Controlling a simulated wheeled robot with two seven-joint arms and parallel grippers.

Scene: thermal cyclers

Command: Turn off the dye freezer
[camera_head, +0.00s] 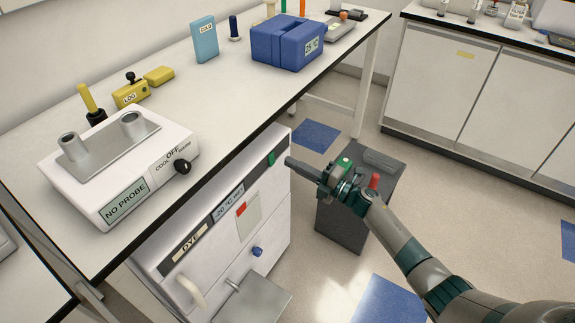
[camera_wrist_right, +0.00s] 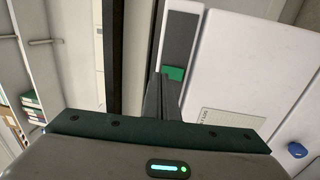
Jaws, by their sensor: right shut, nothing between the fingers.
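The dye freezer (camera_head: 236,242) is a white cabinet under the bench, with a "DYE" label and a "-20 °C" display on its top strip. A green switch (camera_head: 271,158) sits at the right end of that strip. It also shows in the right wrist view as a green patch (camera_wrist_right: 174,73) on a dark panel. My right gripper (camera_head: 289,161) is shut and empty, its tips just right of the switch; in the wrist view its fingers (camera_wrist_right: 160,84) point at the panel beside the green patch. I cannot tell whether they touch. My left gripper is not in view.
The bench (camera_head: 222,111) overhangs the freezer and carries a "NO PROBE" device (camera_head: 120,165) and a blue box (camera_head: 287,42). A dark grey box with a red knob (camera_head: 340,230) stands on the floor behind my right wrist.

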